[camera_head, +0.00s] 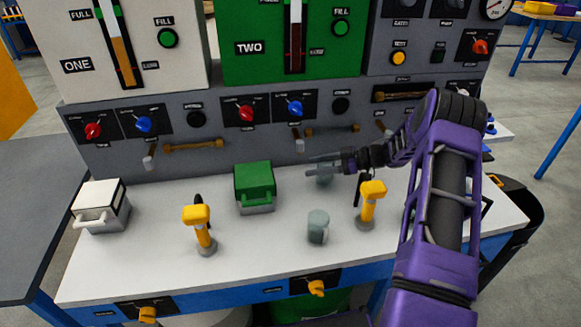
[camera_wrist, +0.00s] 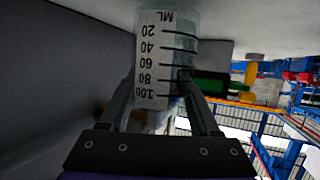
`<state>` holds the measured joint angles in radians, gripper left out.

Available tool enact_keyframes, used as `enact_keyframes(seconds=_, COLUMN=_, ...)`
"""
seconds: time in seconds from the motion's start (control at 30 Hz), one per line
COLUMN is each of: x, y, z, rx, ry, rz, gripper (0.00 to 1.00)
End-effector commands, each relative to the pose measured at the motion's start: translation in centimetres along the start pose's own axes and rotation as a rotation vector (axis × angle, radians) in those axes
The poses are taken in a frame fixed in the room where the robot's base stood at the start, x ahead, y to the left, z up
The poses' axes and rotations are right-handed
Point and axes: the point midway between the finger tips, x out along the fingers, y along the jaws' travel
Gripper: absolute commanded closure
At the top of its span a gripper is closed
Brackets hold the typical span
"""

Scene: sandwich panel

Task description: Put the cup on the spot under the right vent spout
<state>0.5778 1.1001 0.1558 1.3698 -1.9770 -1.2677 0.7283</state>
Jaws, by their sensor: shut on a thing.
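My gripper (camera_head: 326,162) is shut on a clear cup (camera_head: 324,177) near the back panel. In the wrist view the cup (camera_wrist: 168,50), with a white ML scale, stands between the two fingers (camera_wrist: 163,105) and appears upside down. I cannot tell whether its base touches the worktop. A middle spout (camera_head: 300,145) with a pale tip hangs from the panel, just left of and above the held cup. Another spout (camera_head: 386,131) is to the right, partly hidden by my arm. The spot beneath it is hidden.
A second clear cup (camera_head: 318,228) stands on the white worktop (camera_head: 270,250) in front. A yellow-topped post (camera_head: 370,204) is close to my forearm, another (camera_head: 200,226) further left. A green box (camera_head: 254,184) and white box (camera_head: 100,206) stand at left.

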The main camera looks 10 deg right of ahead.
Motion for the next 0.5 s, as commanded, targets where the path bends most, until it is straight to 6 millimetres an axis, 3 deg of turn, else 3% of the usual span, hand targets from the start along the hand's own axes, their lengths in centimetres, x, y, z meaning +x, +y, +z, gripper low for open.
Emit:
enact_keyframes(seconds=0.1, x=2.2, y=0.0, z=-1.1, rx=-0.003, ry=0.002, rz=-0.002, gripper=0.92)
enact_keyframes(seconds=0.5, x=5.8, y=0.0, z=-2.4, rx=-0.002, ry=0.002, rz=-0.001, gripper=0.92)
